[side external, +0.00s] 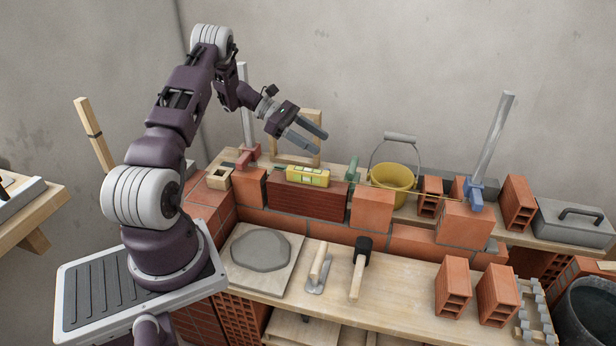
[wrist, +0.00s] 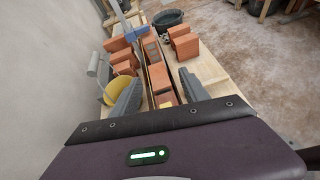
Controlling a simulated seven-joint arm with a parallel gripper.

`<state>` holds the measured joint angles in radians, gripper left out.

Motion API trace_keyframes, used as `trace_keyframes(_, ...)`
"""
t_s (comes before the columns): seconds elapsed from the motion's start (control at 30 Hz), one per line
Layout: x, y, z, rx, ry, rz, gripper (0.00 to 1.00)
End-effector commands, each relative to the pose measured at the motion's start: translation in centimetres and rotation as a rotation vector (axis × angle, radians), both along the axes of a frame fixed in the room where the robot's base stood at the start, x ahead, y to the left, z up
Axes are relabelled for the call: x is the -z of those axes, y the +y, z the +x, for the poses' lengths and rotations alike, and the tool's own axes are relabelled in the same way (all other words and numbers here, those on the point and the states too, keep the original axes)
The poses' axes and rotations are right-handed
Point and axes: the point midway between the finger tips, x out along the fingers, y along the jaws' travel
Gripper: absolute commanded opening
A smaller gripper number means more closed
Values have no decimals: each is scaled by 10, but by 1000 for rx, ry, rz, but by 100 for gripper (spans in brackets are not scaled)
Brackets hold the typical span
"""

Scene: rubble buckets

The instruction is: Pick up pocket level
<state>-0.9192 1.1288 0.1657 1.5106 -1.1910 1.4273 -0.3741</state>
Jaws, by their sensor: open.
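The pocket level is a short yellow block with a vial (side external: 308,176), lying on top of dark red bricks in the middle of the wall.
A yellow bucket (side external: 391,184) with a raised handle stands right of the level. A wooden frame (side external: 300,157) is behind it. A blue clamp (side external: 474,194) with a post, a trowel (side external: 319,272), a mallet (side external: 359,265) and loose bricks (side external: 453,288) are around.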

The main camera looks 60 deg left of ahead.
Motion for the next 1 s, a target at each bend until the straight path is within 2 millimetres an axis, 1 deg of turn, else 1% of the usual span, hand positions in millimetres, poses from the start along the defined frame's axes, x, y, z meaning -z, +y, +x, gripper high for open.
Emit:
trace_keyframes(0.03, 18, 13, -5, -53, 8, -43, 53)
trace_keyframes(0.13, 34, 27, -9, -110, 9, -87, 53)
trace_keyframes(0.27, 52, 29, -10, -120, 11, -95, 53)
trace_keyframes(0.37, 71, 28, -10, -118, 12, -94, 53)
trace_keyframes(0.53, 110, 27, -10, -115, 12, -93, 53)
trace_keyframes(0.6, 112, 17, 1, -112, 10, -93, 53)
trace_keyframes(0.7, 116, 10, 9, -114, 10, -91, 53)
trace_keyframes(0.93, 117, 8, 11, -116, 11, -90, 53)
trace_keyframes(1.0, 117, 8, 11, -116, 10, -90, 39)
